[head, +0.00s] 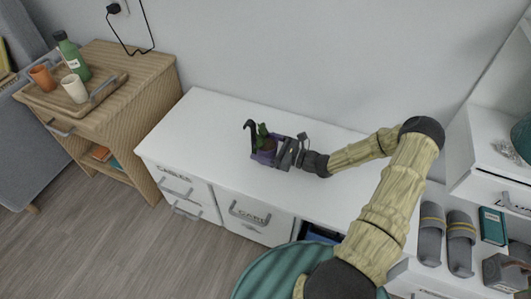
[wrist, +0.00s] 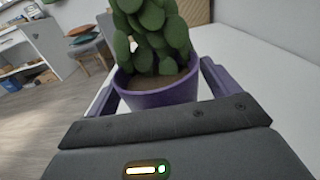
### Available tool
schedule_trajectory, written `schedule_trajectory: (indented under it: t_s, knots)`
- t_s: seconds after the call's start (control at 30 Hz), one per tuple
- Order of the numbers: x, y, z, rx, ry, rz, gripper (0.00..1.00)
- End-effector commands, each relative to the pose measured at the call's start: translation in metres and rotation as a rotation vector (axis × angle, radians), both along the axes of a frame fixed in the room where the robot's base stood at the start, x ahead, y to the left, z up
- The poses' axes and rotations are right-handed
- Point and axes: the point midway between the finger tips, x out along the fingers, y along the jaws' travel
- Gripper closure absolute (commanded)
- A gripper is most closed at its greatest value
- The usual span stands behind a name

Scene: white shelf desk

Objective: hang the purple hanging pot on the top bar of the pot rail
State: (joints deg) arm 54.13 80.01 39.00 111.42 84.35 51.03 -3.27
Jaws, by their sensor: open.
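The purple hanging pot (wrist: 160,93) holds brown soil and a green cactus (wrist: 150,35). It looks upright. In the head view the pot (head: 267,145) is on or just above the white desk top, left of the middle, partly hidden by my gripper; a dark hook rises at its left. My gripper (head: 264,149) reaches in from the right, low over the desk. In the wrist view its two purple fingers lie on either side of the pot, and the jaws are open around it. I cannot tell whether they touch it. I see no pot rail.
The white desk top (head: 200,125) is clear around the pot. A wooden cabinet at the left bears a tray (head: 55,98) with a green bottle (head: 70,58) and two cups. Slippers (head: 445,238) and small boxes lie on a shelf at the right. The wall stands behind.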

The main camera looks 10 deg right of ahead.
Motion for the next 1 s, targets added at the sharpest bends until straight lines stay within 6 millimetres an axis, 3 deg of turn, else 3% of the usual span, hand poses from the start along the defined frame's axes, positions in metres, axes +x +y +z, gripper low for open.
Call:
schedule_trajectory:
  t_s: [0.43,0.73,0.77,1.0]
  knots:
    - [-0.0002,-0.0005,0.0002,-0.001,0.001,0.000,0.12]
    - [-0.0003,-0.0005,0.0001,-0.001,0.001,0.000,0.71]
    - [0.0000,-0.0004,0.0012,0.001,-0.002,0.000,0.74]
    - [0.0000,-0.0004,0.0028,0.001,-0.002,0.000,0.74]
